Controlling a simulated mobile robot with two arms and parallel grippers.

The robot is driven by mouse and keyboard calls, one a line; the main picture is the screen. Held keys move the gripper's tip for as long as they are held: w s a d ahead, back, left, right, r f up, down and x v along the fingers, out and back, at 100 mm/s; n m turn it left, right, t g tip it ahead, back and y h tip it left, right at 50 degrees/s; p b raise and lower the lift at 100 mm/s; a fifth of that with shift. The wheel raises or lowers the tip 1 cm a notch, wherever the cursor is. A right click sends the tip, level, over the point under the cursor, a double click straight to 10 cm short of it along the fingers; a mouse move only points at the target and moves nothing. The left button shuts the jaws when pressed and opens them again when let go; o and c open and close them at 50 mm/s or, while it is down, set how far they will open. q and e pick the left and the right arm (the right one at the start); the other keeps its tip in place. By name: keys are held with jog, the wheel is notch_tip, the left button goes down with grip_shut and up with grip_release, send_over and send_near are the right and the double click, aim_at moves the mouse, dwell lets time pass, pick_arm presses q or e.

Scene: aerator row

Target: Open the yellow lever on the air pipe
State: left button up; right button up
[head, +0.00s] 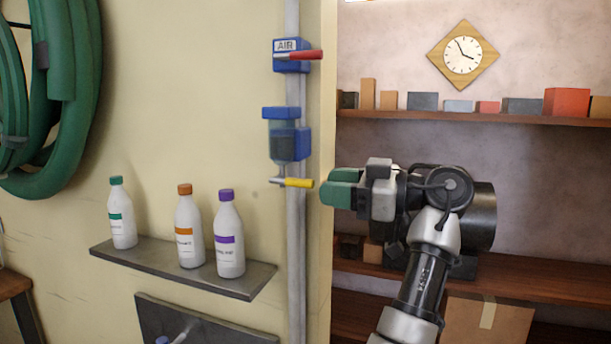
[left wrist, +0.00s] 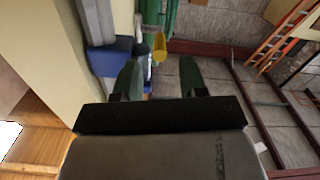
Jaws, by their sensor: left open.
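The yellow lever (head: 299,183) sticks out sideways to the right at the bottom of a blue unit (head: 287,144) on the grey vertical air pipe (head: 296,215). My left gripper (head: 334,187), with green fingers, is just right of the lever's tip at about its height. It is open and empty, and the lever appears just short of the fingertips. In the left wrist view, the lever's yellow end (left wrist: 160,46) shows ahead, between the open fingers (left wrist: 160,78) and nearer the left one. My right gripper is not in view.
A red lever (head: 298,55) sits on the blue AIR box (head: 291,45) above. Left of the pipe, a wall shelf (head: 165,258) carries three bottles. A green hose (head: 75,110) hangs farther left. Wooden shelves (head: 450,117) with boxes stand behind my arm.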

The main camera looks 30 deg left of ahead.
aim_at(305, 183)
pick_arm(q)
jog(key=p+x, duration=0.1)
jog(key=x, duration=0.3)
jog(key=shift+a+r+p, duration=0.1)
jog(key=shift+a+p, duration=0.05)
jog(key=shift+p, duration=0.15)
jog(key=shift+s+a, duration=0.2)
jog(key=shift+a, duration=0.5)
jog(key=shift+c, duration=0.5)
jog(key=shift+d, duration=0.1)
grip_shut()
